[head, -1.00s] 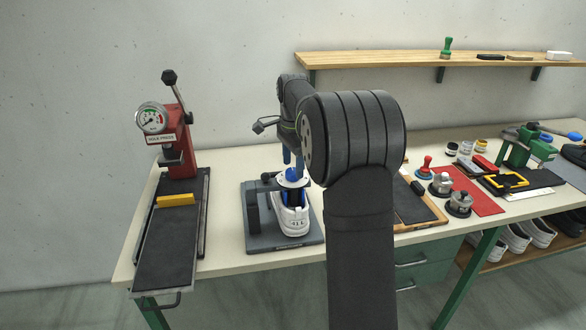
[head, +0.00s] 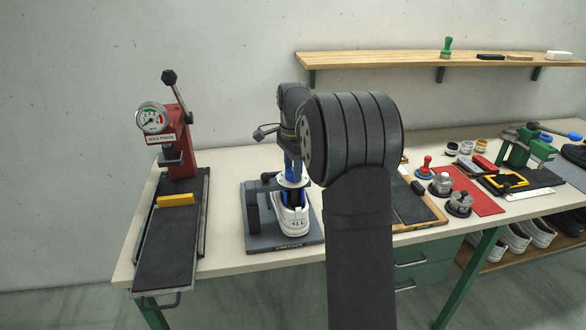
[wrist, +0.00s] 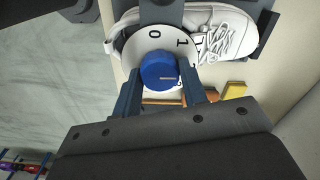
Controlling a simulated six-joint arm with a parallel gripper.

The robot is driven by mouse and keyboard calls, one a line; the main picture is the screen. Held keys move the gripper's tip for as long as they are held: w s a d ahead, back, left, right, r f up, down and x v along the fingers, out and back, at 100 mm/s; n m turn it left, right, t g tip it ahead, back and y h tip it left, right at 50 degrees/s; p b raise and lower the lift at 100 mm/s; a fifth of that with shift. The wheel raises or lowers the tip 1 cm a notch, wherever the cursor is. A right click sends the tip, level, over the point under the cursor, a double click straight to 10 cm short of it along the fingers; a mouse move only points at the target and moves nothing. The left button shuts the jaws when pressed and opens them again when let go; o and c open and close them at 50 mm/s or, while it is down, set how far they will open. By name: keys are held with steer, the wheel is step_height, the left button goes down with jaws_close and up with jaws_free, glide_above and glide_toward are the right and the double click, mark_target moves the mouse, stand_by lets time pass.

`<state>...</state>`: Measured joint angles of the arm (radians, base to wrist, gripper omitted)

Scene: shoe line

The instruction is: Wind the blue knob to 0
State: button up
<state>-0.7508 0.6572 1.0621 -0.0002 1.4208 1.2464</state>
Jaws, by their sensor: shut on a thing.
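The blue knob (wrist: 158,68) sits in the middle of a white dial plate (wrist: 127,49) above a white shoe (wrist: 227,33). A pale mark on the knob points to the right in the wrist view. The dial's 0 is at the top and its 1 at the upper right; other marks are partly hidden by knob and fingers. My gripper (wrist: 160,76) has a blue finger on each side of the knob and is shut on it. In the head view my gripper (head: 292,173) reaches down to the dial from above, and the fingers mostly hide the knob.
The shoe stands in a grey fixture (head: 253,212). A red sole press (head: 180,150) with a yellow block (head: 175,200) stands to the left. To the right are a dark board, metal weights (head: 440,184), a red mat and a green tool (head: 525,150).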

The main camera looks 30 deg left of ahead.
steer(key=n, duration=0.4)
steer(key=shift+n, duration=0.3)
steer(key=n, duration=1.4)
steer(key=shift+n, duration=0.7)
steer(key=o, duration=1)
